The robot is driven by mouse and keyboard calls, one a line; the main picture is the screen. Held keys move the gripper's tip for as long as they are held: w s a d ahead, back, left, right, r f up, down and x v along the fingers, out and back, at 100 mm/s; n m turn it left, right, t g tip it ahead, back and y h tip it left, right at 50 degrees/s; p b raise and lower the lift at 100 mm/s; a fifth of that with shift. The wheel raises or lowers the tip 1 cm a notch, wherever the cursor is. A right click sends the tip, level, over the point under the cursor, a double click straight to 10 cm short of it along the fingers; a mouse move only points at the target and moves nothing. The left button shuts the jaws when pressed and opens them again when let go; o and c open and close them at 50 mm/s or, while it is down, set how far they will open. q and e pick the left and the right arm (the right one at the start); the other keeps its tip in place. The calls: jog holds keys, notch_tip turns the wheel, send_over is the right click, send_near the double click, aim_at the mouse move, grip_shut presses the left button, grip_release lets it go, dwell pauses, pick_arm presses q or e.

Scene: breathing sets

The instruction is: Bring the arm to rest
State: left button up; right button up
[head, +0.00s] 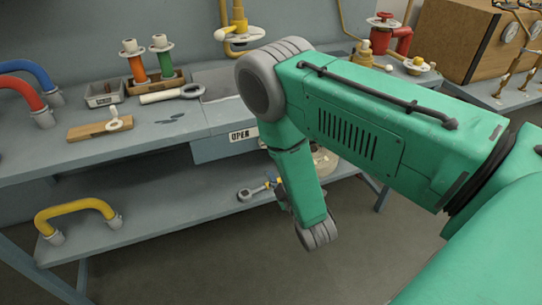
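My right arm, green with grey joint caps, comes in from the right and bends down in front of the workbench (165,143). Its lowest visible part is a grey joint cap in front of the bench's lower shelf. The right gripper does not show; it may be hidden behind the arm. My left arm and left gripper are out of the picture.
Red and blue hoses (22,92) and a wooden block (100,129) are on the bench left. Orange and green cylinders (160,60) stand at the back. A yellow handle (75,208) is on the lower shelf (170,225). Floor (240,275) in front is clear.

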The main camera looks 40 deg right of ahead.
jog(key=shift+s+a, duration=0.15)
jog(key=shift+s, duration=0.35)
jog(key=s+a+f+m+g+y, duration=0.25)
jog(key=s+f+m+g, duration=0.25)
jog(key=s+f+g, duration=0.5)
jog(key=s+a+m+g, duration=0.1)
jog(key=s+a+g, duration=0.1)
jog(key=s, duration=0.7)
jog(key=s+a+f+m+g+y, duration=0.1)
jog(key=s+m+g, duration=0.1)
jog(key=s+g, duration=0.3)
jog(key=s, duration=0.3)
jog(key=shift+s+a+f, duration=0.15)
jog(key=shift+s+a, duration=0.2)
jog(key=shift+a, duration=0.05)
